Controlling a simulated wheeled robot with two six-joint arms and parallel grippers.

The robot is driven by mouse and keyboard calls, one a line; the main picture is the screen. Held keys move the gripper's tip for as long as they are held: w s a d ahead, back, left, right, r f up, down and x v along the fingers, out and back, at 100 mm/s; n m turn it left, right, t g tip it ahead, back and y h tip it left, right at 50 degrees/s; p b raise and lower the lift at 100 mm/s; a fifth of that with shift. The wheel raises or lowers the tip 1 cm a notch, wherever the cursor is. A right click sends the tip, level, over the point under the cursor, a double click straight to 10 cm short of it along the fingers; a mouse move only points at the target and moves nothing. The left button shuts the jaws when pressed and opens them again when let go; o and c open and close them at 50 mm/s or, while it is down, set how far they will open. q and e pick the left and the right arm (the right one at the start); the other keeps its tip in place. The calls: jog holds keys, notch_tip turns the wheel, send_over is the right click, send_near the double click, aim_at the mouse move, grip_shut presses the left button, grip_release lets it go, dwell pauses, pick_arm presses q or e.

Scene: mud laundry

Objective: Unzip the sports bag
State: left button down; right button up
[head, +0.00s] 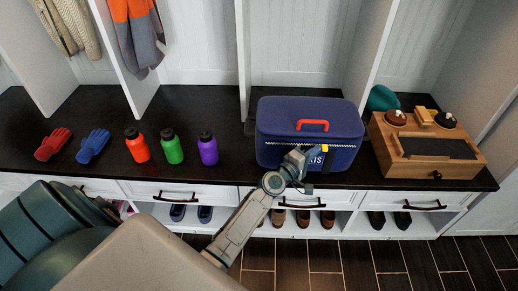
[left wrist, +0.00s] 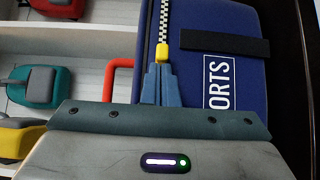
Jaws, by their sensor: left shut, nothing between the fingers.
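The navy sports bag (head: 283,113) stands on the dark bench with its lid down and its red handle (head: 312,121) on top. A checkered zipper strip (left wrist: 165,20) runs across its front. The yellow zipper pull (head: 324,148) is right of the middle of the front; it also shows in the left wrist view (left wrist: 162,54). My left gripper (head: 316,151) is at the bag's front. Its fingers (left wrist: 158,72) are shut and empty, with their tips right at the pull; I cannot tell whether they touch it. My right gripper is out of view.
Left of the bag stand purple (head: 208,150), green (head: 171,148) and orange (head: 137,147) bottles, then blue (head: 92,146) and red gloves (head: 52,144). A wooden box (head: 430,166) stands close on the right. Drawers and shoe cubbies are below the bench.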

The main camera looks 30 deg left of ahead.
pick_arm(q)
jog(key=w+d, duration=0.1)
jog(key=d, duration=0.1)
jog(key=w+d, duration=0.2)
jog(key=d, duration=0.1)
jog(key=w+d, duration=0.1)
jog(key=d, duration=0.1)
jog(key=shift+w+d+b, duration=0.4)
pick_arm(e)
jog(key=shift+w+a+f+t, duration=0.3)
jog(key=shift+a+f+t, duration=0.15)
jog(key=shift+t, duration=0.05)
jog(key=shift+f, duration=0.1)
